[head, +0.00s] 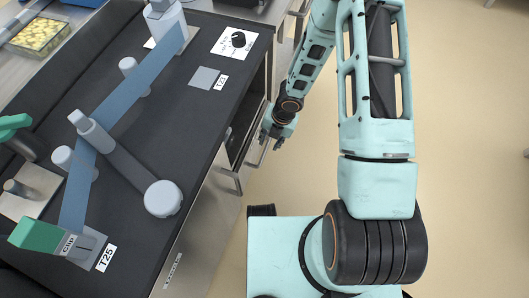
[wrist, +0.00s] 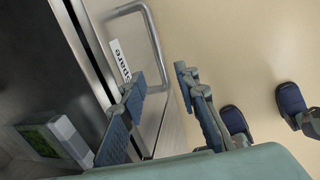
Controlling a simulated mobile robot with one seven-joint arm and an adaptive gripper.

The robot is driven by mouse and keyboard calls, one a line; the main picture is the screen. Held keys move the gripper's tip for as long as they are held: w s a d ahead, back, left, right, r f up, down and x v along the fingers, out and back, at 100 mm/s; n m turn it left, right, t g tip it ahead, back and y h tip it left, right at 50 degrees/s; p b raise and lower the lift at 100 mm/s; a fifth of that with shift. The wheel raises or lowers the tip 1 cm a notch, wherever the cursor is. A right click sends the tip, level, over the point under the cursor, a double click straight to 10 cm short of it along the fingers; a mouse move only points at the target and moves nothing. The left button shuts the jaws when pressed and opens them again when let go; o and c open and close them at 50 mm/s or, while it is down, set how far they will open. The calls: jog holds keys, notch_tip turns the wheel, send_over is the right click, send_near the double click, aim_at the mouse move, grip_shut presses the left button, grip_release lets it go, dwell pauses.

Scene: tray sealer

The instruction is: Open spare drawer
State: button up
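The spare drawer's front (wrist: 176,128) carries a white label reading "Spare" (wrist: 120,60) in the wrist view. Its grey bar handle (wrist: 154,38) stands out from the front. My gripper (wrist: 160,78) is open, with one finger on each side of the handle bar in that view. I cannot tell whether a finger touches the bar. In the head view my gripper (head: 272,145) is at the handle (head: 258,160), beside the counter's right side.
The dark counter (head: 130,130) above holds a blue bar (head: 135,85) and grey posts. In the wrist view a dark area with a green patch (wrist: 38,140) lies left of the drawer front. Beige floor (head: 460,130) is clear to the right.

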aim_at(265, 152)
jog(key=f+b, duration=0.1)
jog(key=f, duration=0.1)
jog(key=a+f+b, duration=0.1)
jog(key=f, duration=0.2)
jog(key=f+b, duration=0.2)
jog(key=f, duration=0.1)
jog(key=shift+w+a, duration=0.25)
jog(key=shift+w, duration=0.05)
grip_shut()
